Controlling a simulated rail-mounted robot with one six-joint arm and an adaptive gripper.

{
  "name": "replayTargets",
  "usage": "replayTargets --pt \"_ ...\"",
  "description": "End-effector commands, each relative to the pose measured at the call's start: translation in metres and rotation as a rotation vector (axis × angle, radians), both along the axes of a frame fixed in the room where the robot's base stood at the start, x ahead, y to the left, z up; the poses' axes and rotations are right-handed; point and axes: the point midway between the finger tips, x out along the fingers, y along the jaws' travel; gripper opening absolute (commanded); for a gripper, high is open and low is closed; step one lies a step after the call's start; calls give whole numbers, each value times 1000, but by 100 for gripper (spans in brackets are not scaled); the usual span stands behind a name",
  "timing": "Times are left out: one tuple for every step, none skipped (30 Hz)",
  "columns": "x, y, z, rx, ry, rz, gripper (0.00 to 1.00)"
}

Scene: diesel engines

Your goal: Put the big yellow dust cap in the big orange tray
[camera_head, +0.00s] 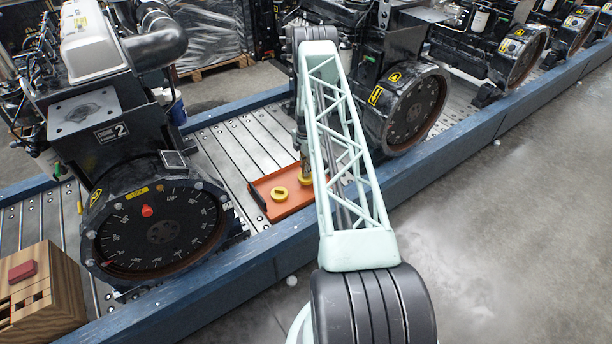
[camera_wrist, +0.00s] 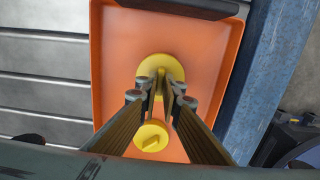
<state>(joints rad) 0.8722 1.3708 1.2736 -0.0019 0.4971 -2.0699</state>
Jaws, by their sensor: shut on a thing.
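The big orange tray (camera_head: 268,182) lies on the slatted conveyor between two engines; it fills the middle of the wrist view (camera_wrist: 110,60). My gripper (camera_wrist: 161,88) is over the tray, pointing down, with its fingers shut on the raised grip of a yellow dust cap (camera_wrist: 158,61), which looks the larger of two. In the head view this cap (camera_head: 305,181) is partly hidden by my gripper and arm. I cannot tell whether it touches the tray floor. A second yellow cap (camera_wrist: 151,138), seemingly smaller, lies in the tray, also seen in the head view (camera_head: 280,193).
An engine with a dial-marked flywheel (camera_head: 158,228) and a red knob stands left of the tray. Another engine (camera_head: 412,110) stands to the right. A blue rail (camera_head: 290,245) runs along the front. A wooden box (camera_head: 45,295) with a red block is at the lower left.

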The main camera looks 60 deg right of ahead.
Motion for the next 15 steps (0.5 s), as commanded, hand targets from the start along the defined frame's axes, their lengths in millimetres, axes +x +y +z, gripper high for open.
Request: replayTargets --pt "0 1 -8 1 1 0 0" --pt "0 0 -11 1 1 0 0" --pt "0 0 -15 0 1 0 0" --pt "0 0 -18 0 1 0 0" --pt "0 0 -20 0 1 0 0" --pt "0 0 -23 0 0 0 0" --pt "0 0 -24 0 0 0 0" --pt "0 0 -25 0 0 0 0" --pt "0 0 -26 0 0 0 0" --pt "0 0 -27 0 0 0 0" --pt "0 0 -27 0 0 0 0" --pt "0 0 -27 0 0 0 0" --pt "0 0 -26 0 0 0 0" --pt "0 0 -26 0 0 0 0" --pt "0 0 -26 0 0 0 0"
